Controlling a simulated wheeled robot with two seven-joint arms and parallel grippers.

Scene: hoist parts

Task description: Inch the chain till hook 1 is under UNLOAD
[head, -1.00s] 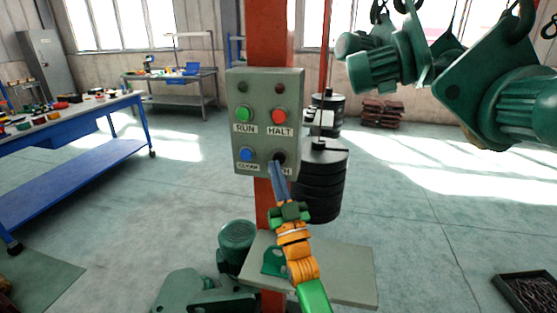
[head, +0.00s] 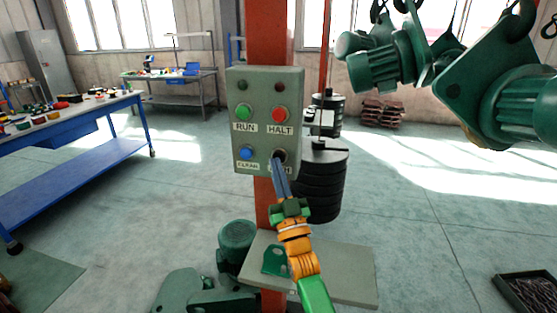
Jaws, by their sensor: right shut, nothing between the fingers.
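A grey control box (head: 262,95) is fixed to a red post. It carries a green RUN button (head: 243,111), a red HALT button (head: 280,115), a blue CLEAR button (head: 246,152) and a black button (head: 281,155) at lower right. The label under the black button is mostly hidden by my right gripper (head: 278,163). That gripper is shut and empty, its tips at the black button; I cannot tell if it is pressed. Green hoist units (head: 505,95) hang from hooks at upper right. No UNLOAD sign or hook number is readable. My left gripper is out of view.
A grey shelf (head: 345,278) with a green bracket (head: 275,261) juts out below the box. A blue workbench (head: 70,140) is at left. Open floor lies to the right.

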